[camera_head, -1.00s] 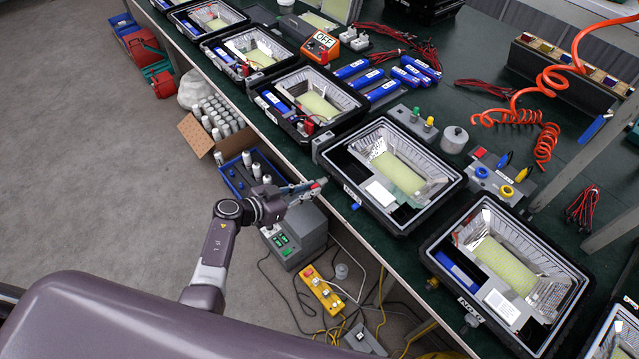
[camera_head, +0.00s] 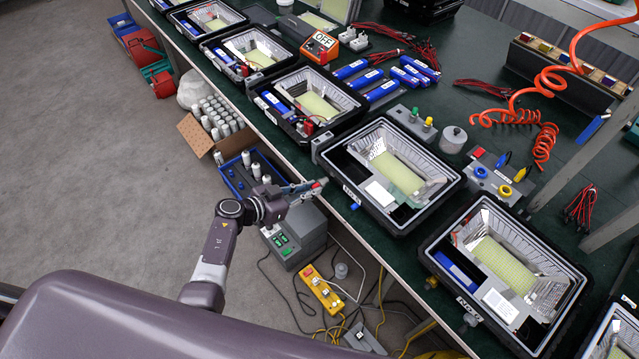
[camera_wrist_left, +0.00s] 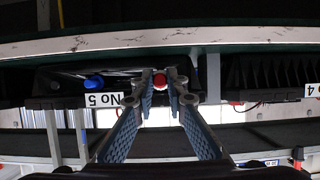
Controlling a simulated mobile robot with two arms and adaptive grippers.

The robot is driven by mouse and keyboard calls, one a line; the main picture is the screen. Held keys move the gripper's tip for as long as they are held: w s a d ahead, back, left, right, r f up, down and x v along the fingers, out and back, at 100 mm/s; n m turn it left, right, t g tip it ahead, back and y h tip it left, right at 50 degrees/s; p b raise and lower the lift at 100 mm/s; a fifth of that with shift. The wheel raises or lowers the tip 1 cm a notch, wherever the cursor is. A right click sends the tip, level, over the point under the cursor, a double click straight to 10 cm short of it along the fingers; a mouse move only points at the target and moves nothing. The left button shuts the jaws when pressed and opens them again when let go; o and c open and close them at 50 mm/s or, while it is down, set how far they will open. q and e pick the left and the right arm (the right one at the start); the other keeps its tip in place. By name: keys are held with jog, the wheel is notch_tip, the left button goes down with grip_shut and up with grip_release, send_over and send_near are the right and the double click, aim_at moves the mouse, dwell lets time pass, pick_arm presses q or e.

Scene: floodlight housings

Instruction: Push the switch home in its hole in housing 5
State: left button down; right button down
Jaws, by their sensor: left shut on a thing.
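Housing 5 (camera_head: 401,221) is the open black floodlight case at the table's front edge, right of centre in the head view. Its "No 5" label (camera_wrist_left: 103,100) and a blue knob (camera_wrist_left: 93,82) show in the left wrist view. My left gripper (camera_head: 318,184) is at the housing's front left side. It is shut on a small red switch (camera_wrist_left: 159,80), seen between the fingertips in the wrist view. The fingers hide most of the switch. The hole is hidden, and I cannot tell whether the switch is in it. My right gripper is not in view.
Another open housing (camera_head: 430,256) stands to the right, and more line the table to the upper left. Below the table edge are a grey box with green buttons (camera_head: 292,245), a blue bin (camera_head: 229,184) and a yellow power strip (camera_head: 323,291) with cables.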

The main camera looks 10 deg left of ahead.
pick_arm(q)
jog(key=shift+w+d, duration=0.2)
jog(key=shift+w, duration=0.05)
jog(key=shift+w+d, duration=0.45)
jog(key=shift+w, duration=0.15)
dwell(0.9)
jog(key=c, duration=1.8)
grip_release()
jog(key=shift+c, duration=0.2)
